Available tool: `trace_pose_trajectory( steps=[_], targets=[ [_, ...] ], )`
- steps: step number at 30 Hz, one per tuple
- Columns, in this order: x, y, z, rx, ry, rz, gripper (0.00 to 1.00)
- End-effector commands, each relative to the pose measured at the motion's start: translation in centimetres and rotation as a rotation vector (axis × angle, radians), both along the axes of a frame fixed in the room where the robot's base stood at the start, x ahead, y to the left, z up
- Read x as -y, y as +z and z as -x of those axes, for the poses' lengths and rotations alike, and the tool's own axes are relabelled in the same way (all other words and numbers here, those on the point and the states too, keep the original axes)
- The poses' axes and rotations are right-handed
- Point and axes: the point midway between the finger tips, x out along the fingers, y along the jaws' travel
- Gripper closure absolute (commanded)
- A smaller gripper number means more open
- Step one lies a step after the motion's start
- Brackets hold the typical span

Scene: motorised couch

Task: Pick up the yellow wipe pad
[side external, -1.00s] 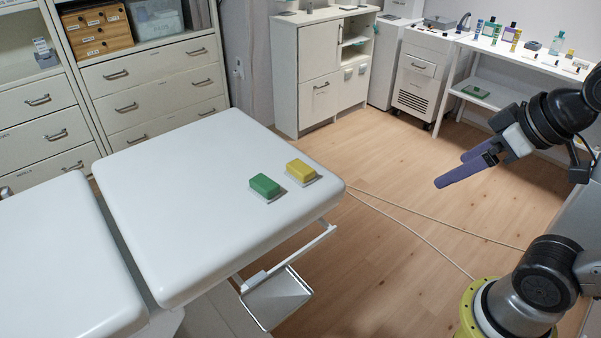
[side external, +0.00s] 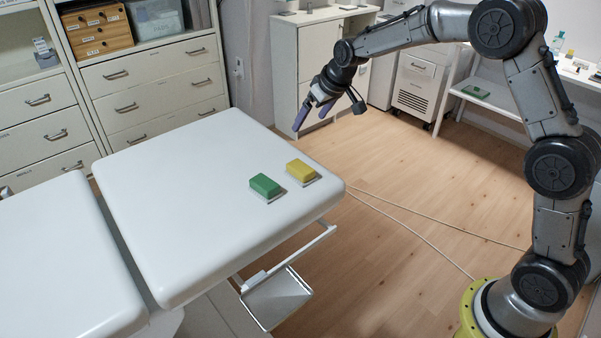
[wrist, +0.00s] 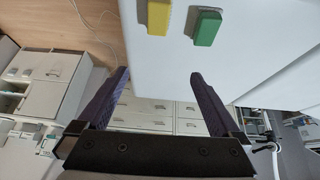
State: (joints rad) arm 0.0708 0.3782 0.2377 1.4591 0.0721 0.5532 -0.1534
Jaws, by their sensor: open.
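The yellow wipe pad (side external: 301,170) lies on the white couch top (side external: 190,200) near its right corner in the side view. A green pad (side external: 265,185) lies just left of it. In the wrist view the yellow wipe pad (wrist: 158,16) and the green pad (wrist: 207,27) show at the top, beyond the fingertips. My gripper (side external: 308,118) is open and empty, up above and behind the pads in the side view, apart from both. Its two purple fingers (wrist: 158,80) are spread wide in the wrist view, with nothing between them.
A metal tray (side external: 276,298) hangs below the couch's near edge. White cabinets (side external: 320,70) stand behind. Thin cables (side external: 420,235) cross the wooden floor at the right. The couch top around the two pads is clear.

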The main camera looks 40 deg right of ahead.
Motion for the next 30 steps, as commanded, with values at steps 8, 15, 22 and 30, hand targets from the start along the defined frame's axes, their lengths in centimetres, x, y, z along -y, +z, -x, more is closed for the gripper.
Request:
trace_pose_trajectory(
  steps=[8,15,22,30],
  targets=[
    [0.7,-7.8,-0.2,-0.121,-0.012,-0.010,0.00],
    [0.7,-11.4,-1.5,-0.128,-0.014,-0.011,0.00],
    [0.7,-14.7,-3.0,-0.125,-0.013,-0.010,0.00],
    [0.8,-16.4,-3.8,-0.124,-0.013,-0.010,0.00]
  ],
)
